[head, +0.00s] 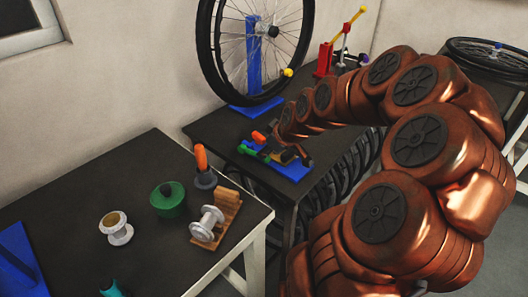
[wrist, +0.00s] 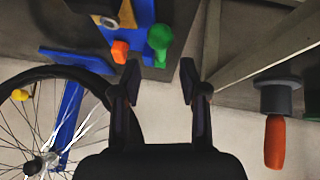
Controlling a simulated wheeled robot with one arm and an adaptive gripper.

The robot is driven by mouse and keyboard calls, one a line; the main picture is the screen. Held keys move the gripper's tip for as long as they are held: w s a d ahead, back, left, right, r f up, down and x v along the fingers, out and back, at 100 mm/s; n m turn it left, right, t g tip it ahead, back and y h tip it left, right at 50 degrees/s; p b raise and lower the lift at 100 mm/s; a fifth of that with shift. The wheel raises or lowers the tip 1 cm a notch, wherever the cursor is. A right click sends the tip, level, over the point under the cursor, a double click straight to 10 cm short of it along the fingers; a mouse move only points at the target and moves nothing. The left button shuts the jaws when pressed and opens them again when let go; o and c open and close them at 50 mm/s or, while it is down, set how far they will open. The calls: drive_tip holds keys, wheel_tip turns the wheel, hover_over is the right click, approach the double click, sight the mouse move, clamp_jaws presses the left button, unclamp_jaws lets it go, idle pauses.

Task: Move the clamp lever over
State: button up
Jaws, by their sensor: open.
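A clamp fixture on a blue base (head: 292,172) sits on the dark middle table. It has an orange handle (head: 258,137) and a green handle (head: 247,150); which one is the clamp lever I cannot tell for sure. My gripper (head: 288,150) is over this fixture and hides part of it. In the wrist view my gripper (wrist: 159,82) is open with nothing between its fingers. The green handle (wrist: 159,42) shows beyond the gap between the fingertips, and the orange handle (wrist: 120,51) lies just left of it. Both look apart from the fingers.
A spoked wheel (head: 203,50) stands upright on a blue stand behind the fixture. A red press with a yellow-tipped lever (head: 325,58) stands behind. The front table holds an orange-handled tool (head: 201,158), a green pot (head: 168,200), spools (head: 116,228) and a wooden block (head: 225,210).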

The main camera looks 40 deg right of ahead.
drive_tip(key=shift+v, duration=2.2)
